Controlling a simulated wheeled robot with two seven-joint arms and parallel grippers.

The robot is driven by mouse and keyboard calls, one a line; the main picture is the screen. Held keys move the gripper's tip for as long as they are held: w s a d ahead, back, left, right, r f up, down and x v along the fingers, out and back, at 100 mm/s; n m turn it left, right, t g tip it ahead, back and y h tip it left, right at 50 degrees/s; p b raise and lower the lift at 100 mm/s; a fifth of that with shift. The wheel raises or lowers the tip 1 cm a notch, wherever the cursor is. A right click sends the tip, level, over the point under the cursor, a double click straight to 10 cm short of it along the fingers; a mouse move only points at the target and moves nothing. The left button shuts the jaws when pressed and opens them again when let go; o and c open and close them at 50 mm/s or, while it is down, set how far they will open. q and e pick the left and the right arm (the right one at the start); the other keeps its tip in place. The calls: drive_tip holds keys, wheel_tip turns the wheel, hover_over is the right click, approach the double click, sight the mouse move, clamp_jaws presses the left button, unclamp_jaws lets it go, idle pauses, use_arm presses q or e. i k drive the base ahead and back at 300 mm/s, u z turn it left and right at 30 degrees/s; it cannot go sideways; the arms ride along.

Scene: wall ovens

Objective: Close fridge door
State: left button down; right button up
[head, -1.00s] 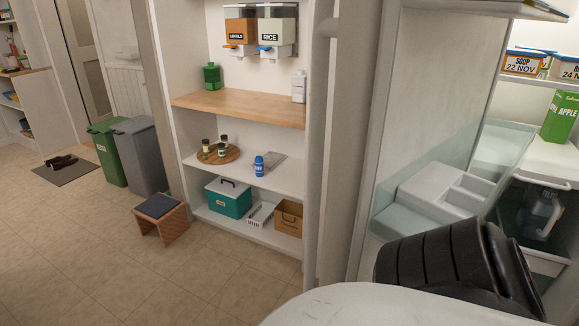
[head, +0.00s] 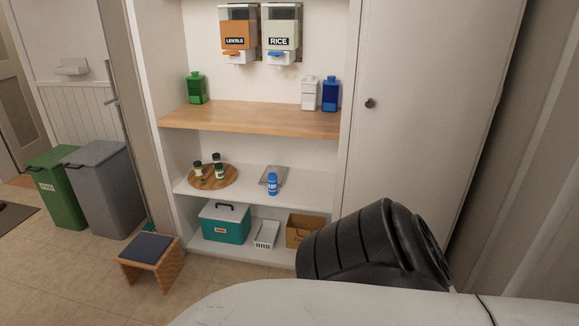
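The fridge interior and its shelves are not in view in the head view. A pale grey-beige upright panel (head: 545,170) fills the right edge; I cannot tell whether it is part of the fridge door. Neither of my grippers is in view. A black ribbed link of my own arm (head: 365,245) shows at the lower middle right, in front of a white cupboard door (head: 430,100) with a small dark knob. My own white body covers the bottom edge.
A wooden stool (head: 150,262), a grey bin (head: 101,190) and a green bin (head: 55,190) stand at left.

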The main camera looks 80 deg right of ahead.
sight(534, 255)
drive_tip(key=z, duration=4.05)
drive_tip(key=i, duration=0.5)
drive_tip(key=u, duration=0.1)
drive_tip(key=k, duration=0.65)
drive_tip(key=z, duration=0.7)
